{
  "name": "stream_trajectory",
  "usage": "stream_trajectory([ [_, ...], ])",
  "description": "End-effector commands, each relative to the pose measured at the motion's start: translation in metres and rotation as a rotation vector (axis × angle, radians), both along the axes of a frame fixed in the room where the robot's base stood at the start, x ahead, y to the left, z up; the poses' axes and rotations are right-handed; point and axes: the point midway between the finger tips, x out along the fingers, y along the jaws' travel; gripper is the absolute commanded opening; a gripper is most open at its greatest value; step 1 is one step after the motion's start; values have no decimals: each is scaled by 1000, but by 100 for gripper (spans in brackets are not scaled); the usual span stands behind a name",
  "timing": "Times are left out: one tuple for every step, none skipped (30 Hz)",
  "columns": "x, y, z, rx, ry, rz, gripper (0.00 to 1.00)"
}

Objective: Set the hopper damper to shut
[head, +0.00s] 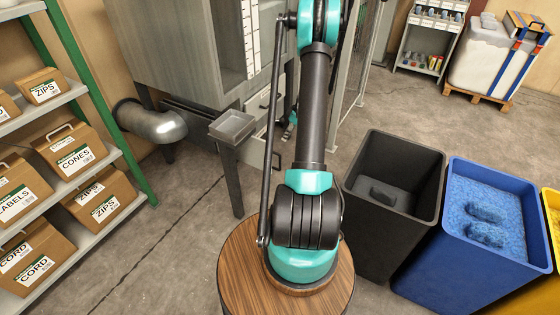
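The hopper machine is most likely the tall grey cabinet (190,45) at the back centre, with a white scale strip (253,40) on its right face. A small light plate (262,100) with a dark handle shows low on its front. I cannot tell whether it is the damper, or how the damper is set. My arm rises through the middle of the head view and leaves it at the top, covering part of the machine. A small teal and dark part (289,124) behind my arm, near the machine's right leg, looks like my gripper. Its fingers are too small and hidden to read.
A grey tray (232,126) stands out from the machine's front. A metal duct (152,124) is at its left. A green-framed shelf (100,85) with labelled boxes stands left. Black (390,235) and blue (470,270) bins stand right. Bare floor lies at the left front.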

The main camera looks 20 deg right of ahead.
Motion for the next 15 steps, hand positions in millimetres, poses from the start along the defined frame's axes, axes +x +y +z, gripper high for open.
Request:
stream_trajectory([
  [3,-10,-15,4,-6,17,34],
  [4,-14,-21,7,-10,28,34],
  [5,-19,-29,8,-16,42,34],
  [5,-22,-35,8,-18,52,34],
  [6,-24,-39,10,-21,60,34],
  [6,-27,-44,11,-25,68,34],
  [7,-29,-47,11,-27,73,34],
  [7,-30,-49,12,-29,78,34],
  [7,-31,-51,13,-30,82,34],
  [7,-31,-53,13,-31,83,34],
  [8,-31,-56,13,-31,85,34],
  [9,-30,-59,13,-31,86,34],
  [10,-29,-61,13,-31,87,34],
  [10,-28,-64,13,-31,87,34],
  [12,-26,-70,13,-31,87,34],
])
